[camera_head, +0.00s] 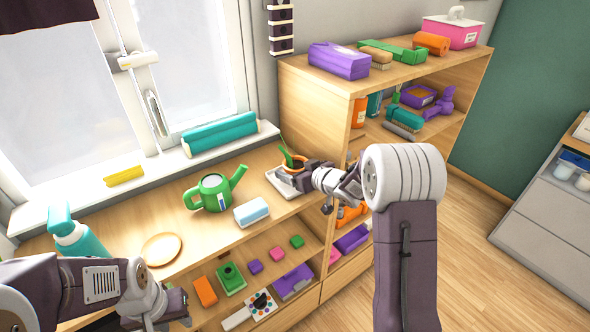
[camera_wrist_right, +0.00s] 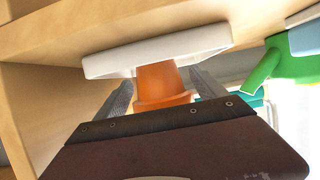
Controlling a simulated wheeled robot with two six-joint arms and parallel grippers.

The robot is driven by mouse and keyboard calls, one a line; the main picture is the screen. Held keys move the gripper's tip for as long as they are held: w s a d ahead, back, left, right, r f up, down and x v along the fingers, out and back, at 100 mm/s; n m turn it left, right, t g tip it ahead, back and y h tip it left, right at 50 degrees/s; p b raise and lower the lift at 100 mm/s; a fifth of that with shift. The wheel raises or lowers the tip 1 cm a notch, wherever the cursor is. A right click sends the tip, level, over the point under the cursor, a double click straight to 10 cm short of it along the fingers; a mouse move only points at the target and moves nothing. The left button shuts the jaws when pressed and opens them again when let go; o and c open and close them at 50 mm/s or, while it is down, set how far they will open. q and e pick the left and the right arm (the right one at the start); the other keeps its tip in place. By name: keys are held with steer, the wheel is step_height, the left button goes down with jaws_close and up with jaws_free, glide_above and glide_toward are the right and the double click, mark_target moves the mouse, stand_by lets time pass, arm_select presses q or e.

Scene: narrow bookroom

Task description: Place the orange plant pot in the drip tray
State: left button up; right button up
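The orange plant pot (camera_head: 292,166) with its green plant stands upright at the white drip tray (camera_head: 277,185) on the wooden counter below the window. In the right wrist view, the orange pot (camera_wrist_right: 161,82) has its base at the white tray (camera_wrist_right: 205,44); the contact itself is hard to see. My right gripper (camera_wrist_right: 161,76) is open, with one finger on each side of the pot and narrow gaps visible. In the head view the right gripper (camera_head: 290,176) partly hides pot and tray. My left gripper (camera_head: 180,308) is low at the left front, its fingers unclear.
A teal bottle (camera_head: 75,236) and a round wooden disc (camera_head: 161,249) are farther left. A wooden shelf unit (camera_head: 330,87) rises behind and right of the tray.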

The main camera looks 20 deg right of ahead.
steer(key=shift+r, duration=0.3)
steer(key=p+v, duration=0.1)
steer(key=v, duration=1.1)
steer(key=shift+p, duration=0.3)
steer(key=shift+f, duration=0.1)
steer(key=s+d+f+m+g+h, duration=0.1)
steer(key=s+f+m+g+h, duration=0.4)
steer(key=s+f, duration=0.45)
steer(key=s+a+f+g, duration=0.1)
steer(key=s+a+g, duration=0.1)
steer(key=s, duration=0.4)
steer(key=s+a+f+g, duration=0.2)
steer(key=s+a+g, duration=0.1)
steer(key=s, duration=0.3)
steer(key=shift+a+f+n+g+y, duration=0.3)
steer(key=shift+f+n+g, duration=0.1)
steer(key=shift+g, duration=0.4)
